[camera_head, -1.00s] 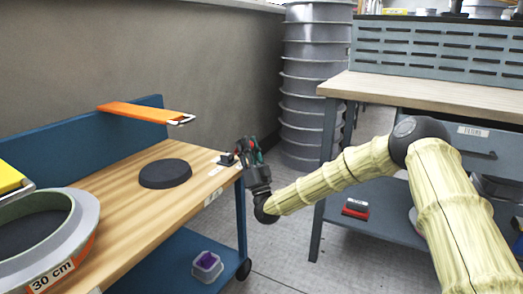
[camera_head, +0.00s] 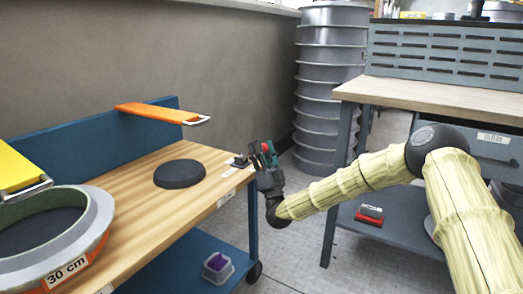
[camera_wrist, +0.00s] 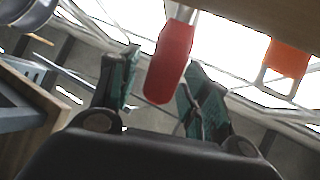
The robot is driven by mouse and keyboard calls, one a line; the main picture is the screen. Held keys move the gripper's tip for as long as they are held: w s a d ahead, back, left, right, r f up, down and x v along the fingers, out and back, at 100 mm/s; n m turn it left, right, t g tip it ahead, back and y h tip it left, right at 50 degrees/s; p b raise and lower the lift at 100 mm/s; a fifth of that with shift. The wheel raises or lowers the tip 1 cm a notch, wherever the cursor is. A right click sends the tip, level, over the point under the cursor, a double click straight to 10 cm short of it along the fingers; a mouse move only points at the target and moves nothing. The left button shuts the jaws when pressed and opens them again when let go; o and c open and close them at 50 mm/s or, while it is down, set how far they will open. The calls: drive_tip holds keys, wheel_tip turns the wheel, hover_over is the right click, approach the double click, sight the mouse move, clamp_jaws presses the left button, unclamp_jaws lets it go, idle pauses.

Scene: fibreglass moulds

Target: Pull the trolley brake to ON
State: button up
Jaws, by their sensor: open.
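The trolley (camera_head: 135,205) has a wooden top and a blue frame. A red-tipped lever, apparently the brake handle (camera_head: 265,147), shows at its right corner, beside a small dark fitting (camera_head: 238,162). My gripper (camera_head: 263,157) is at that corner with its fingers around the lever. In the wrist view the red handle (camera_wrist: 170,62) stands between the two open teal-lined fingers of my gripper (camera_wrist: 152,92), with a gap on each side. I see no clear contact. The small labels by the lever are too small to read, so its setting cannot be told.
A black disc (camera_head: 179,174), a round mould marked 30 cm (camera_head: 92,222) and an orange-handled item (camera_head: 155,113) are on the trolley. A purple-filled tub (camera_head: 217,267) is on its lower shelf. A workbench (camera_head: 440,98) and stacked grey rings (camera_head: 328,90) stand beyond.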

drive_tip(key=v, duration=1.2)
